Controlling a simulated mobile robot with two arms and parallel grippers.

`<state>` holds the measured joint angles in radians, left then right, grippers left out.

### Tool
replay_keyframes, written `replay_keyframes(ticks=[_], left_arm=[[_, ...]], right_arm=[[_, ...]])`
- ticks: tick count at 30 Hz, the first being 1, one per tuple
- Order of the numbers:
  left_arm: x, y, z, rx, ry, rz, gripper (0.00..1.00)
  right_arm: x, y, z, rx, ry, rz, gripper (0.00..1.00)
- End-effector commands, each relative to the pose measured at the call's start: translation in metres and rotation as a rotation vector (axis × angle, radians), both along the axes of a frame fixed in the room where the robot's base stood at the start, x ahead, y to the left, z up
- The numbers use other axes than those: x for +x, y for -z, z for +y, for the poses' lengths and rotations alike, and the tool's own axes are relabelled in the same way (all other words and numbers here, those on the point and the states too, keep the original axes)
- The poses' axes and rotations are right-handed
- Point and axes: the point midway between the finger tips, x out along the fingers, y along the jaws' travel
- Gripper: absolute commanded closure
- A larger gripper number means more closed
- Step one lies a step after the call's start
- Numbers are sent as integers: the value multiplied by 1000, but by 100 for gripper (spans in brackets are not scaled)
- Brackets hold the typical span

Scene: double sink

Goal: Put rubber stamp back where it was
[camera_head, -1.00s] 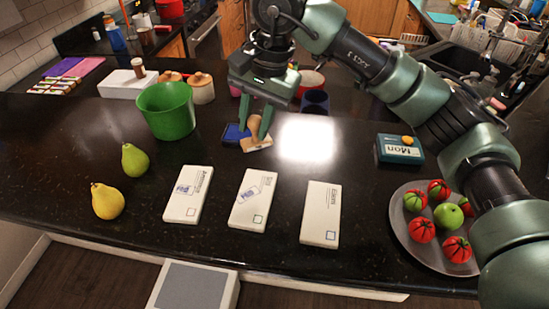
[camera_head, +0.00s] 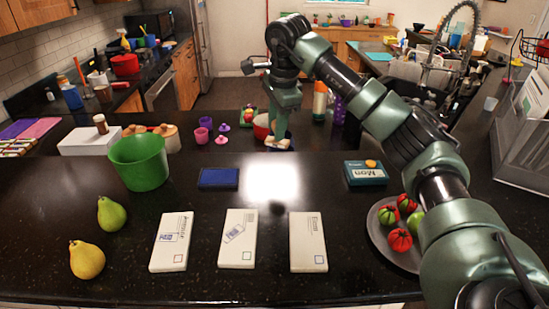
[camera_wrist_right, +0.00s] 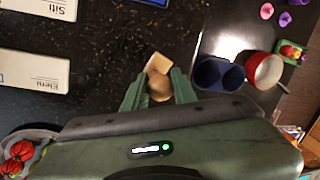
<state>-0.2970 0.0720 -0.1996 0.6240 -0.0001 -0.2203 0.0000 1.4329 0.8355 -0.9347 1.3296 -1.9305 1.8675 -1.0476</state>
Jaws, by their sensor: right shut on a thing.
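My right gripper (camera_head: 280,132) is shut on the rubber stamp. In the right wrist view its two fingers (camera_wrist_right: 158,92) stand on either side of the stamp's round wooden handle (camera_wrist_right: 160,86), with the pale wooden base beyond. In the head view the stamp (camera_head: 279,144) is small and partly hidden below the fingers, near the counter's far edge. I cannot tell whether it touches the counter. The blue ink pad (camera_head: 219,178) lies to the left and nearer. My left gripper is not in view.
Three envelopes (camera_head: 171,242) lie in front. A green bucket (camera_head: 138,163) and two pears (camera_head: 112,214) are at left. A teal box (camera_head: 366,173) and a plate of tomatoes (camera_head: 383,247) are at right. A red bowl (camera_wrist_right: 264,71) and blue cups (camera_wrist_right: 219,74) stand near the stamp.

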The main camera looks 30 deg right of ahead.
Motion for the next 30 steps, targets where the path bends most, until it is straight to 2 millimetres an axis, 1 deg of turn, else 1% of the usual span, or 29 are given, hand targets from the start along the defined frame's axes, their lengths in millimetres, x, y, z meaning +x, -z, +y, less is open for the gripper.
replay_keyframes(ticks=[1, 3, 6, 9, 14, 21, 30], left_arm=[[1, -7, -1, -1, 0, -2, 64], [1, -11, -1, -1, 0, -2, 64], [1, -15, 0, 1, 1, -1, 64], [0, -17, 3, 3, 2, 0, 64], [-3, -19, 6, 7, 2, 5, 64], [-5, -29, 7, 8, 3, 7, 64], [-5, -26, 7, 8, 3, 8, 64]], right_arm=[[-1, 12, 0, -1, -1, 6, 99], [-1, 29, 0, -1, 0, 5, 99], [-1, 48, 0, -1, -1, 4, 99], [0, 59, 0, 0, -1, 2, 99], [-1, 69, 0, -1, -1, 1, 99], [-1, 99, 1, 1, -1, 1, 99], [0, 103, 1, 0, -2, -1, 99]])
